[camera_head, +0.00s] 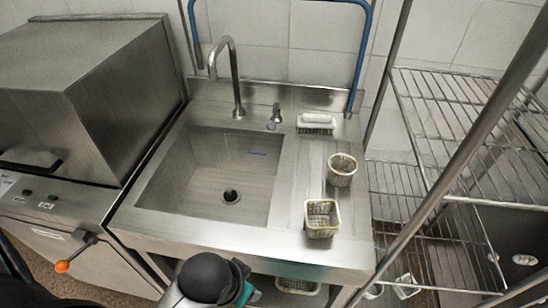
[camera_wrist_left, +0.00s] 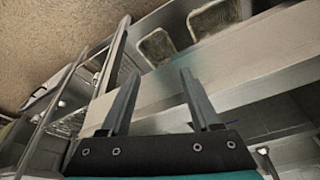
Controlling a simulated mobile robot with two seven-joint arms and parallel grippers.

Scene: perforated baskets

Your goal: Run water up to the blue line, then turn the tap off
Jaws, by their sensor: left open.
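The steel sink basin (camera_head: 165,187) shows no visible water, and its dark drain (camera_head: 230,196) is uncovered. A short blue line (camera_head: 257,154) is on the basin's back right wall. The curved spout (camera_head: 234,75) rises behind the basin. A small tap lever (camera_head: 274,117) stands to its right on the back ledge. In the left wrist view my left gripper (camera_wrist_left: 157,88) is open, with nothing between its fingers. In the head view an arm part of mine shows at the bottom edge, with no fingertips visible. My right gripper is not recognisable in either view.
A round perforated basket (camera_head: 342,170) and a square one (camera_head: 322,218) stand on the right drainboard. A brush (camera_head: 316,122) lies behind them. A blue hose (camera_head: 369,38) arches behind the sink. A wire rack (camera_head: 448,105) is at right, a steel machine (camera_head: 85,80) at left.

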